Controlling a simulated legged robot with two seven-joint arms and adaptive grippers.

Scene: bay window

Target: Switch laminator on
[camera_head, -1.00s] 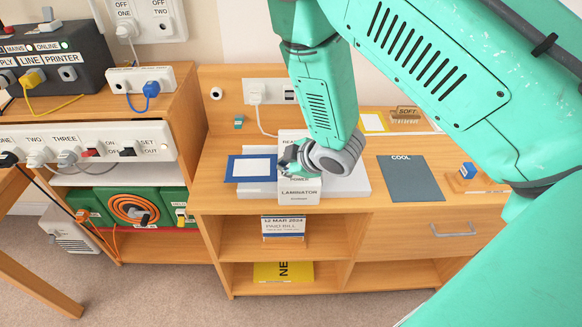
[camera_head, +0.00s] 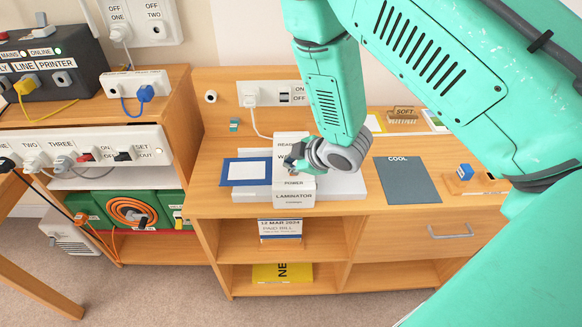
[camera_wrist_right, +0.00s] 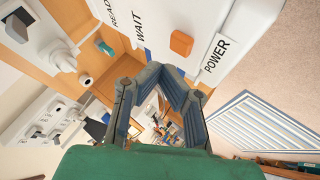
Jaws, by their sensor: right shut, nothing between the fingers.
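The laminator (camera_head: 345,186) is a white machine on the wooden cabinet, with a raised panel lettered READY, WAIT, POWER and LAMINATOR. Its orange power switch (camera_wrist_right: 181,43) shows beside the POWER label in the right wrist view. My right gripper (camera_head: 292,161) is shut and empty at the panel, just above the POWER label, and covers part of it. The fingertips (camera_wrist_right: 172,69) appear near the switch; I cannot tell whether they touch the panel. Whether the switch is on or off is unclear. My left gripper is not in view.
A wall socket (camera_head: 270,93) with an ON/OFF switch and a white plug is behind the laminator. A blue-framed card (camera_head: 228,172) lies at its left, a grey COOL mat (camera_head: 407,182) at its right. A power strip (camera_head: 80,146) and line printer box are further left.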

